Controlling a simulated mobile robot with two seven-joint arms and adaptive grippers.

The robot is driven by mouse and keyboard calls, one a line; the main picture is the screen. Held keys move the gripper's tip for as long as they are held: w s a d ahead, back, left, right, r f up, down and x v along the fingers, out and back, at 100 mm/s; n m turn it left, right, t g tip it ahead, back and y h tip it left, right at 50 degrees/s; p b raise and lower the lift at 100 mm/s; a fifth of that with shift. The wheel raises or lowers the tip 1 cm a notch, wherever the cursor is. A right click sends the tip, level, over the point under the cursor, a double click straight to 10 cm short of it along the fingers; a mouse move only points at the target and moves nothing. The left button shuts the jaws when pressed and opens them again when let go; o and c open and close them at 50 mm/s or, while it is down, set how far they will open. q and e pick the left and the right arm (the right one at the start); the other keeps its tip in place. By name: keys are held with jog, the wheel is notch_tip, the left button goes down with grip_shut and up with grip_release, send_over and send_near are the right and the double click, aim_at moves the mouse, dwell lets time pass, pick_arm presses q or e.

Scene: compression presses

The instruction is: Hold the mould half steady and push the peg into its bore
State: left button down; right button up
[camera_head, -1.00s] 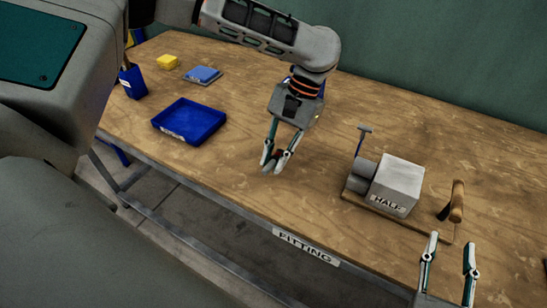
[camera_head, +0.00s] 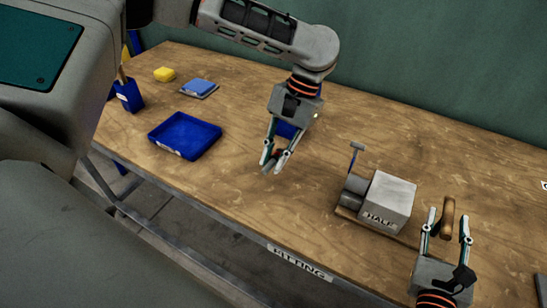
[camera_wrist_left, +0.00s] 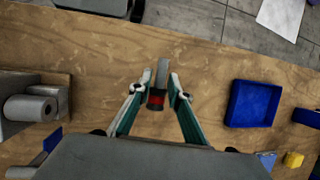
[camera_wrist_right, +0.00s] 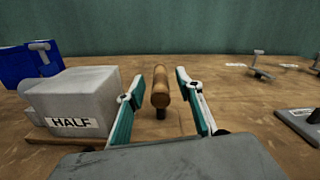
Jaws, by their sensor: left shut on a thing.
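The mould half (camera_head: 391,197), a grey block labelled HALF, sits on a wooden board; it also shows at the left of the right wrist view (camera_wrist_right: 86,98). My left gripper (camera_head: 273,168) is left of it, above the table's front part, and is shut on the peg. The peg (camera_wrist_left: 161,77), grey with a dark red-banded part, sits between its fingertips in the left wrist view. My right gripper (camera_wrist_right: 154,82) is open at the right end of the board. A brown handle (camera_wrist_right: 161,88) stands ahead, between its fingers as seen in the right wrist view.
Grey cylinders (camera_head: 352,190) and an upright T-shaped piece (camera_head: 354,153) stand left of the block. A blue tray (camera_head: 185,136), a blue pad (camera_head: 199,87) and a yellow block (camera_head: 165,74) lie at the far left. The table between tray and block is mostly clear.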

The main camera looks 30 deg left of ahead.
aim_at(450, 198)
jog(key=shift+w, duration=1.9)
grip_shut()
